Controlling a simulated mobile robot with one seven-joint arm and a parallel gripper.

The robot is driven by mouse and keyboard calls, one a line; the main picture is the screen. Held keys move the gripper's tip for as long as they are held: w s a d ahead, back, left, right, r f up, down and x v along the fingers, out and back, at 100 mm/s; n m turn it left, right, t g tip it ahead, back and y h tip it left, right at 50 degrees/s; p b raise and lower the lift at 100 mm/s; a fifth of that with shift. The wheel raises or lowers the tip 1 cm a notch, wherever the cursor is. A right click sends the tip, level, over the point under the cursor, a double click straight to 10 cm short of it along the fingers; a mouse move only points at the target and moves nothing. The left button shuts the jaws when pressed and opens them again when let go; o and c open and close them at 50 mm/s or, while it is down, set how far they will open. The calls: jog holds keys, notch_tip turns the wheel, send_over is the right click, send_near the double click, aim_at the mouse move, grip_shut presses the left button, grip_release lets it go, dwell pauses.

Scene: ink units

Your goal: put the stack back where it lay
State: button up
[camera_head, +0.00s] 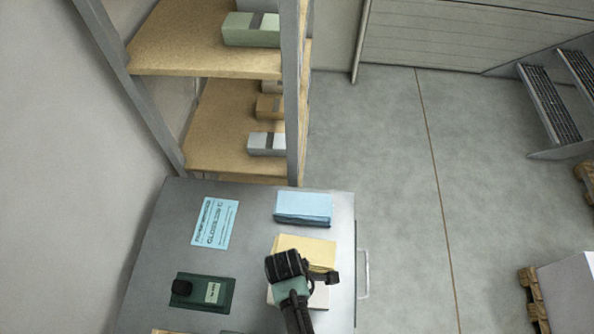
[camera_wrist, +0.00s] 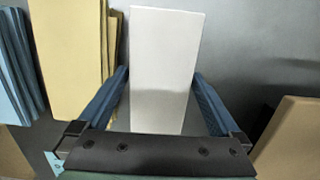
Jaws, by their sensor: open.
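My gripper (camera_wrist: 160,73) is open, its two blue fingers on either side of a white stack (camera_wrist: 162,60) in the wrist view. A gap shows between the white stack and each finger. In the head view the white stack (camera_head: 319,298) is mostly hidden beneath my wrist, on the grey table top (camera_head: 150,285). A yellow stack (camera_head: 308,248) lies just behind it, and a light blue stack (camera_head: 304,208) lies farther back. The yellow stack (camera_wrist: 68,50) and light blue stack (camera_wrist: 14,65) also show at the left of the wrist view. Which stack the task means cannot be told.
A blue printed sheet (camera_head: 215,223) and a dark green device (camera_head: 203,292) lie on the table's left side. A shelf (camera_head: 225,130) with several boxes stands behind. A tan object (camera_wrist: 292,145) is right of my gripper in the wrist view.

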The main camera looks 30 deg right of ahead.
notch_tip(320, 180, up, 12)
jog(key=a, duration=0.1)
jog(key=shift+w+f, duration=0.25)
jog(key=shift+w, duration=0.1)
jog(key=shift+w+a, duration=0.1)
jog(key=w+r+m+t, duration=0.4)
jog(key=w+r+t, duration=0.6)
jog(key=w+r, duration=1.05)
jog(key=w+a+r+m+t, duration=0.1)
jog(key=w+r+t, duration=0.15)
jog(key=r, duration=0.55)
jog(key=w+a+r+m+t, duration=0.1)
jog(key=a+r+t, duration=0.15)
jog(key=r, duration=0.65)
notch_tip(320, 180, up, 17)
jog(key=s+a+m+t, duration=0.2)
jog(key=t, duration=0.4)
jog(key=s+a+r+m+t+y+b, duration=0.1)
jog(key=s+a+r+m+t+b, duration=0.1)
jog(key=s+r+t, duration=0.5)
jog(key=shift+s+a+r+m+b, duration=0.45)
jog(key=shift+s+r+m, duration=0.15)
jog(key=shift+s+r, duration=2.3)
jog(key=shift+w+r, duration=0.4)
